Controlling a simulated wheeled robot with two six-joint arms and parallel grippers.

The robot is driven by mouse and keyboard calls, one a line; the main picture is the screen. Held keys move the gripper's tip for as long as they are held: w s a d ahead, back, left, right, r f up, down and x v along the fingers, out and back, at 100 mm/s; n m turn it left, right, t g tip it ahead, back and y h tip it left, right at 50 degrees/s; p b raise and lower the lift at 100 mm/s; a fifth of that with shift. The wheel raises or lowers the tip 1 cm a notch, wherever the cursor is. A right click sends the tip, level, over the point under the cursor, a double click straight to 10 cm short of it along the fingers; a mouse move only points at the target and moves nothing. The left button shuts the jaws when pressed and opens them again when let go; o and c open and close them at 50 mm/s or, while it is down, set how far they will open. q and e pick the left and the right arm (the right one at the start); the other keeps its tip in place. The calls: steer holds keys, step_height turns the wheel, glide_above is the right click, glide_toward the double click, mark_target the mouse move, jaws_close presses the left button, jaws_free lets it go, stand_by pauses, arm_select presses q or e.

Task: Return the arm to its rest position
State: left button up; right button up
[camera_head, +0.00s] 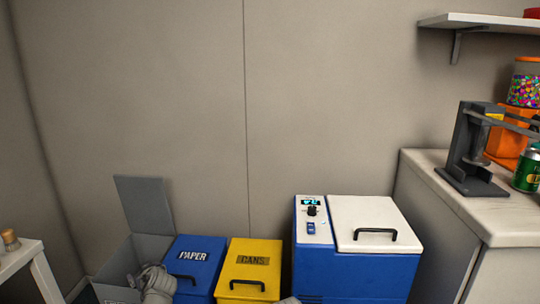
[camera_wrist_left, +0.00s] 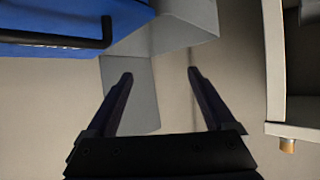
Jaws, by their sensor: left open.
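My left gripper (camera_wrist_left: 160,75) shows in the left wrist view with its two dark fingers spread apart and nothing between them. Beyond the fingers are the grey bin's raised lid (camera_wrist_left: 130,95) and the floor or wall behind. In the head view a grey rounded part of my left arm (camera_head: 155,282) shows at the bottom, in front of the open grey bin (camera_head: 120,270); the gripper itself cannot be made out there. My right gripper is not in view.
A blue PAPER bin (camera_head: 193,259), yellow CANS bin (camera_head: 252,253) and blue-and-white cooler (camera_head: 362,270) stand along the wall, lids shut. A white table (camera_head: 22,256) is at left. A counter (camera_head: 515,217) at right holds a can crusher (camera_head: 470,184) and green can (camera_head: 528,170).

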arm_select(q)
steer(key=s+d+f+m+g+h, duration=0.1)
steer(key=s+d+f+m+g, duration=0.15)
steer(key=d, duration=0.45)
steer(key=s+d+f+m+g+h, duration=0.1)
steer(key=s+d+f+h, duration=0.1)
steer(key=s+d+f, duration=0.3)
steer(key=s+d+m+g+h, duration=0.1)
steer(key=s+d+m, duration=0.1)
steer(key=d, duration=0.6)
steer(key=s+d+f+m+g+h+p, duration=0.1)
steer(key=s+d+m+g, duration=0.2)
steer(key=s+d, duration=0.4)
steer(key=s+d+f+m+g+h, duration=0.2)
steer(key=s+d+m, duration=0.2)
steer(key=s+d, duration=0.3)
step_height(320, 180, up, 38)
steer(key=p, duration=3.8)
steer(key=shift+w+a+r, duration=0.25)
steer(key=shift+w+a, duration=0.05)
steer(key=shift+a, duration=0.1)
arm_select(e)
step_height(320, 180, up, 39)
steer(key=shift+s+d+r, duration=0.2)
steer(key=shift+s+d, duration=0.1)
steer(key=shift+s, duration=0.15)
arm_select(q)
steer(key=shift+n, duration=0.25)
